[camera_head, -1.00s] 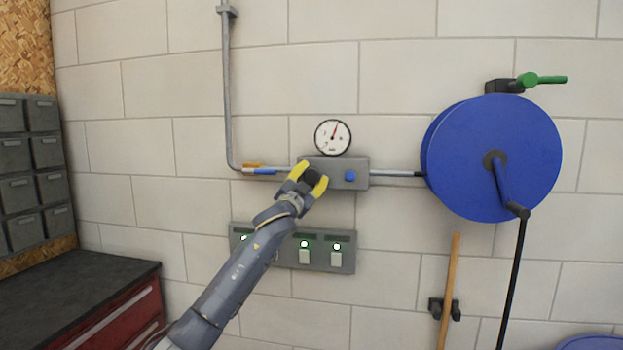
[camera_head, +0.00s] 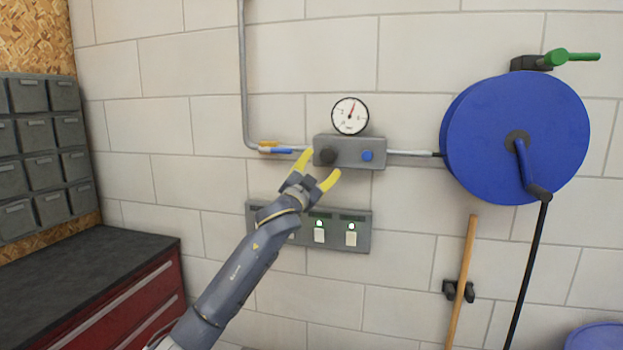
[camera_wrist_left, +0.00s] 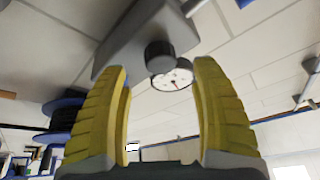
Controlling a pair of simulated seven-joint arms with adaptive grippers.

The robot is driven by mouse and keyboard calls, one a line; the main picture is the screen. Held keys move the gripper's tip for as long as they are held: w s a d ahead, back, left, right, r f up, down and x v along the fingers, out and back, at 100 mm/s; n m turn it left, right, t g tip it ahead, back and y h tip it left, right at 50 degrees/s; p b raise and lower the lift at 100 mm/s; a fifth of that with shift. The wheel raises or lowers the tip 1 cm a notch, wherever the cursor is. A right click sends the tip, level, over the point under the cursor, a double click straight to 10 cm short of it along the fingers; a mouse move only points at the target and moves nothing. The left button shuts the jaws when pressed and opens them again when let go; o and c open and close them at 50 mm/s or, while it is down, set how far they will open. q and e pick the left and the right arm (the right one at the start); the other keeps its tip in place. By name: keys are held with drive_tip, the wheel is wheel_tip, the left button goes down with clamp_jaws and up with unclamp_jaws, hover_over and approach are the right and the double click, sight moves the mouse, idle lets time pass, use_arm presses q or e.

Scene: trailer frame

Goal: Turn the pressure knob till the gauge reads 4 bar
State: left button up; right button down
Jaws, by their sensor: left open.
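The black pressure knob (camera_head: 327,156) sits on the left part of the grey regulator box (camera_head: 346,143) on the wall. The white round gauge (camera_head: 350,116) is above the box; its red needle points up and slightly right, and the numbers are too small to read surely. My left gripper (camera_head: 323,168) has yellow fingers spread open, empty, just below and in front of the knob. In the left wrist view the knob (camera_wrist_left: 160,55) and gauge (camera_wrist_left: 172,76) show beyond the open fingers, with the knob clear of both. My right gripper is not in view.
A blue button (camera_head: 367,156) is right of the knob. A blue-handled valve (camera_head: 280,151) is on the pipe to the left. A switch panel (camera_head: 335,245) with lit lamps is below.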

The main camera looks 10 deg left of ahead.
use_arm(q)
drive_tip(key=shift+v, duration=2.9)
